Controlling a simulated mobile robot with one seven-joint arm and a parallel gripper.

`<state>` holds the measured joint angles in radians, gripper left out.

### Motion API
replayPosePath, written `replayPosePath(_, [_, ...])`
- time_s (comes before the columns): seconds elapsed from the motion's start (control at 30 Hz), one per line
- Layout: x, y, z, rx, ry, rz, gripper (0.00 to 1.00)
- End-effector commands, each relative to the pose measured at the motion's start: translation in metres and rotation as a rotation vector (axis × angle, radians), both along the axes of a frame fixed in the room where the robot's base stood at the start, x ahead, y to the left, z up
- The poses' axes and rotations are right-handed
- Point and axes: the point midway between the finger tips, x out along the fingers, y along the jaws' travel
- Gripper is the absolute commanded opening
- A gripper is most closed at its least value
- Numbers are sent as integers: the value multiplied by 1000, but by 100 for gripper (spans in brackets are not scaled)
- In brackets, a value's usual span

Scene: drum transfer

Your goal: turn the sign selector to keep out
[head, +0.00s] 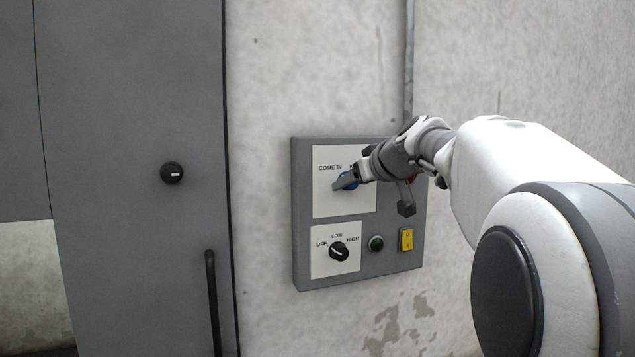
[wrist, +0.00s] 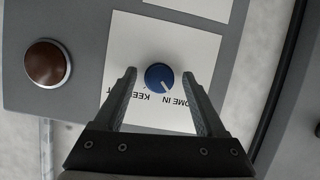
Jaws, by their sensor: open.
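The sign selector is a blue round knob (wrist: 160,77) on a white label plate (wrist: 205,50). In the wrist view its pale mark points down and slightly right, toward the upside-down words COME IN; the KEEP wording is at lower left, partly hidden by a finger. My gripper (wrist: 159,74) is open, with one finger on each side of the knob and a visible gap on both sides. In the head view my gripper (head: 350,178) is in front of the upper plate (head: 330,202) and hides most of the knob (head: 341,187).
The grey control box (head: 378,278) also carries a black OFF/LOW/HIGH knob (head: 339,252), a green button (head: 376,243) and a yellow switch (head: 406,240). A dark red round button (wrist: 47,64) is beside the selector plate. A grey door (head: 130,120) with a black handle (head: 212,300) stands left.

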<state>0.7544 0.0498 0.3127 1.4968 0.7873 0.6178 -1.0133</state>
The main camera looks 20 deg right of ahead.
Motion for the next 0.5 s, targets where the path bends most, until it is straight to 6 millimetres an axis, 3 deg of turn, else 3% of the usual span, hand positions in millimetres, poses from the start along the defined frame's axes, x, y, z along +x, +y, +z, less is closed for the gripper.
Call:
replayPosePath(0.17, [0,0,0,0,0,0,73])
replayPosePath(0.2, [0,0,0,0,0,0,69])
replayPosePath(0.5, [0,0,0,0,0,0,15])
